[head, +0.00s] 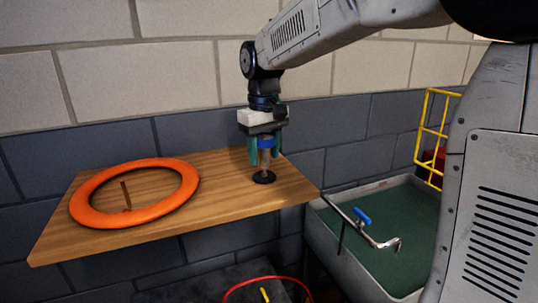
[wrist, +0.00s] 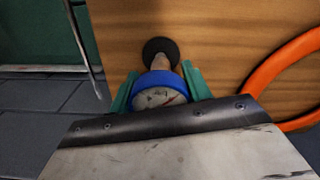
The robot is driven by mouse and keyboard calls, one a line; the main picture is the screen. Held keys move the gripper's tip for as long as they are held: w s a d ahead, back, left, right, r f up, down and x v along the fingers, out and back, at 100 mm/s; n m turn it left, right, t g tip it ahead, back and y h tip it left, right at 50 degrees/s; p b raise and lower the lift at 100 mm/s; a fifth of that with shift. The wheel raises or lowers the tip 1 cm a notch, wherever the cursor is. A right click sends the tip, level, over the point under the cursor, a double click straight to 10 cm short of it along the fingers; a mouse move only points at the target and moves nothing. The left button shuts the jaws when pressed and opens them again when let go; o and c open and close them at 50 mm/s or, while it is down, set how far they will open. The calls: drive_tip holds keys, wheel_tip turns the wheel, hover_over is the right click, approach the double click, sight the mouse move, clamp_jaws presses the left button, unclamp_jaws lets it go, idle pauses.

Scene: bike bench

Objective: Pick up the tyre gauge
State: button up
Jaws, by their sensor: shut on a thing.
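The tyre gauge (head: 267,144) has a blue-rimmed round dial, a tan stem and a black disc-shaped foot. It is upright at the right end of the wooden shelf (head: 225,190). I cannot tell whether the foot touches the wood. My gripper (head: 265,155) points down, with its green fingers shut on the gauge from both sides. In the wrist view the pale dial of the gauge (wrist: 158,97) sits between the fingers (wrist: 160,90), and its black foot shows beyond. My wrist housing covers the lower part of that view.
An orange ring (head: 90,215) lies on the left of the shelf with a thin brown peg inside it. A green-floored tray (head: 390,225) at right has a bent metal rod and a blue-handled item. A yellow rack (head: 420,122) stands behind it. A brick wall (head: 110,80) backs the shelf.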

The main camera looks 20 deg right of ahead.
drive_tip(key=shift+s+d+r, duration=0.1)
drive_tip(key=shift+s+r, duration=0.2)
drive_tip(key=shift+r, duration=0.2)
drive_tip(key=shift+s+r, duration=0.25)
drive_tip(key=shift+r, duration=0.25)
drive_tip(key=s+d+r, duration=0.1)
drive_tip(key=s+d, duration=0.1)
drive_tip(key=s, duration=1.2)
drive_tip(key=shift+s+d+r, duration=0.15)
drive_tip(key=shift+s, duration=0.25)
